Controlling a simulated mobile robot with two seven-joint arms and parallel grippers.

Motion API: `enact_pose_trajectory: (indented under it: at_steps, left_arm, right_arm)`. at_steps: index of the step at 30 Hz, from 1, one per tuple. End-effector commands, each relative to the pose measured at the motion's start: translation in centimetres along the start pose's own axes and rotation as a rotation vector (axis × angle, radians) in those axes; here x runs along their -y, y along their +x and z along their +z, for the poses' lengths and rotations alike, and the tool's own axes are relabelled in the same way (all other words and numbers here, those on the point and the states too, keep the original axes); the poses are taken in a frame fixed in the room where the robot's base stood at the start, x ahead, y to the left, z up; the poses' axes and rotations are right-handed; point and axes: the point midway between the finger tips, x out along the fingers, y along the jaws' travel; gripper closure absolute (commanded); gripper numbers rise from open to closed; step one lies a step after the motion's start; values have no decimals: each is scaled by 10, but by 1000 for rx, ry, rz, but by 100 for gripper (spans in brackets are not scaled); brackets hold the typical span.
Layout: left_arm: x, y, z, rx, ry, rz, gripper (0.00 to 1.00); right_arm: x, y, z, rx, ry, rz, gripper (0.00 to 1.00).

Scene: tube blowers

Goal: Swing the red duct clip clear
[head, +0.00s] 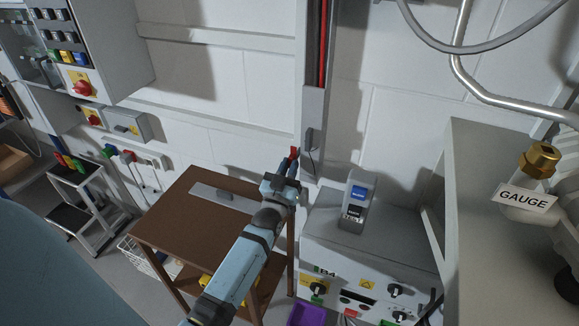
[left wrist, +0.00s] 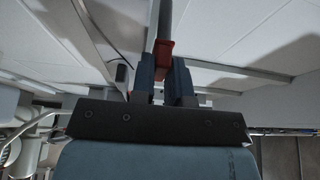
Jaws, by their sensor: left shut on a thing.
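The red duct clip (head: 294,152) is a small red piece on the side of the grey vertical duct (head: 313,105) on the wall. My left gripper (head: 289,164) reaches up to it from the lower left and is shut on it. In the left wrist view the red clip (left wrist: 164,49) stands between the two blue fingers (left wrist: 165,72), with the duct running up behind it. The fingers hide part of the clip. My right gripper is in neither view.
A brown table (head: 180,225) with a grey metal strip on top stands below my left arm. A white control box (head: 365,245) with knobs carries a grey device (head: 357,200) just right of the gripper. Red and black cables (head: 318,45) run in the duct above. A gauge sign (head: 525,197) is at far right.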

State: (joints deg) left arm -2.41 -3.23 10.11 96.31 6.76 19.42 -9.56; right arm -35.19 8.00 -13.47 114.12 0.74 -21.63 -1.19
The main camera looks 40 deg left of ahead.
Motion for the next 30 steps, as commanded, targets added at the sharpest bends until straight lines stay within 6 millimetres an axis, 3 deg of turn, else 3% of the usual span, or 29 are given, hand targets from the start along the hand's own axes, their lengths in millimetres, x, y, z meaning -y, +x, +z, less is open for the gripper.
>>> enact_pose_trajectory:
  at_steps: [10,11,14,30]
  left_arm:
    - [0,0,1,2,-5,-1,100]
    - [0,0,1,2,-5,-1,83]
    - [0,0,1,2,-5,-1,60]
    - [0,-1,5,1,-4,1,60]
  right_arm:
    - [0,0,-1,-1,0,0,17]
    - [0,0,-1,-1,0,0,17]
    - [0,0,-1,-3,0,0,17]
    - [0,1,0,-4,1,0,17]
